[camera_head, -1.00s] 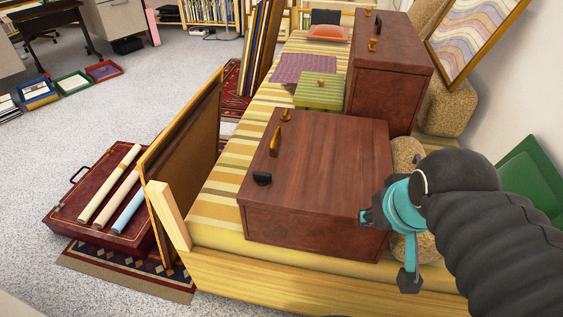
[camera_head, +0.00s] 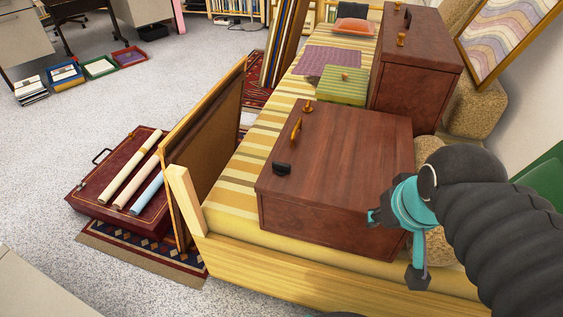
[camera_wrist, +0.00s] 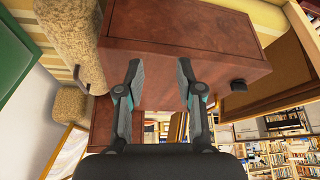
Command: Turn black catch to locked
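The black catch (camera_head: 282,168) sits near the left front corner of the near brown wooden cabinet (camera_head: 340,155), which lies on the striped bench. My gripper (camera_head: 395,247) is at the cabinet's right front corner, well to the right of the catch. In the wrist view my gripper (camera_wrist: 159,68) is open, with nothing between its fingers. I cannot tell whether the catch is locked.
A second brown cabinet (camera_head: 418,60) stands behind. A green striped box (camera_head: 343,87) and purple cloth (camera_head: 328,61) lie on the striped bench (camera_head: 235,170). A framed panel (camera_head: 210,140) leans at its left side. A red case (camera_head: 90,190) with rolled prints lies on the floor.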

